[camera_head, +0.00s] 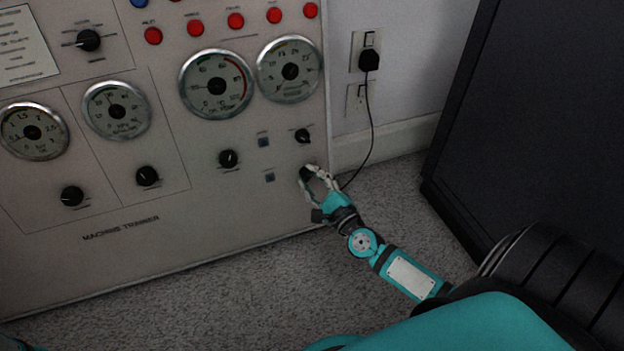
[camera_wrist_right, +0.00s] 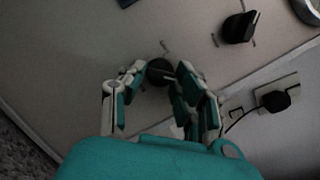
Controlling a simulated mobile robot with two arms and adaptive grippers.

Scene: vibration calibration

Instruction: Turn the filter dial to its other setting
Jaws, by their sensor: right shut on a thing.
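A black dial (camera_head: 306,173) sits at the lower right of the grey machine trainer panel (camera_head: 130,255). Its label is too small to read, so I cannot tell whether it is the filter dial. My right gripper (camera_head: 315,177) is shut on this dial, with its fingers on either side. In the right wrist view the dial (camera_wrist_right: 159,70) shows between the fingertips of the right gripper (camera_wrist_right: 160,76). The fingers hide part of it, and its setting cannot be read. My left gripper is not in view.
Another black dial (camera_head: 302,136) is just above the gripped one, with a further dial (camera_head: 228,158) to the left. Several gauges and red lamps fill the upper panel. A black plug (camera_head: 369,60) with a hanging cord is on the wall at right. A dark cabinet (camera_head: 530,120) stands further right.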

